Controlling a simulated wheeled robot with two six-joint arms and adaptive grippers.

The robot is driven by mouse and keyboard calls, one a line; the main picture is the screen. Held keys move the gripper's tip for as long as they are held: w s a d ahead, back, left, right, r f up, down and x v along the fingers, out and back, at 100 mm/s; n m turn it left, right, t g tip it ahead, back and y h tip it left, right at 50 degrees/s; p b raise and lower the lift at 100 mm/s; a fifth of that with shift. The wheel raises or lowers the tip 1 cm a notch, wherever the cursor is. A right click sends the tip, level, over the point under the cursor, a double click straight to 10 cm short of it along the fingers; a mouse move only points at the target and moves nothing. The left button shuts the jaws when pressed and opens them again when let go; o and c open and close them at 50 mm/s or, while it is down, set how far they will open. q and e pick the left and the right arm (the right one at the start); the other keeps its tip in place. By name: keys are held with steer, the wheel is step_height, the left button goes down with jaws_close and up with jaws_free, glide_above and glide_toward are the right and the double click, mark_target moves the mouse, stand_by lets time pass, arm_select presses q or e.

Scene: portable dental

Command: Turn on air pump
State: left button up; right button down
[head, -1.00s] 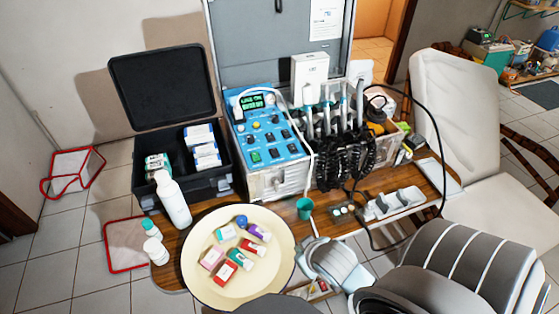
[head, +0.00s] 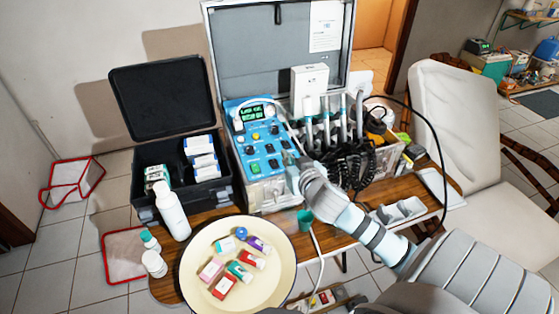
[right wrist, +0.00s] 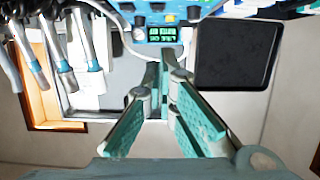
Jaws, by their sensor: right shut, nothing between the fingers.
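The dental unit's blue control panel (head: 262,140) faces up on the table, with a lit green display (head: 252,113), knobs, several dark switches and one green switch (head: 254,167). No label for the air pump is readable. My right gripper (head: 291,152) is shut and empty at the panel's right edge, partly covering that edge; I cannot tell whether it touches. In the right wrist view, my gripper's teal fingers (right wrist: 166,68) are together below the panel's display (right wrist: 163,34), in an upside-down picture. My left gripper is not in view.
Handpieces with coiled black hoses (head: 345,140) stand right of the panel. A round cream tray (head: 270,285) with small boxes, a white bottle (head: 172,210) and an open black case (head: 180,180) are at left.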

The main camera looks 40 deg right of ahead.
steer(key=b, duration=0.1)
glide_above(274, 163)
steer(key=s, duration=0.3)
step_height(274, 163, down, 2)
steer(key=shift+s+a+f, duration=0.1)
steer(key=shift+a+f, duration=0.05)
steer(key=shift+f, duration=0.1)
steer(key=f, duration=0.2)
steer(key=shift+w+f+b, duration=0.25)
steer(key=shift+f+b, duration=0.1)
steer(key=shift+f, duration=0.05)
steer(key=shift+s+f, duration=0.15)
steer(key=shift+f, duration=0.5)
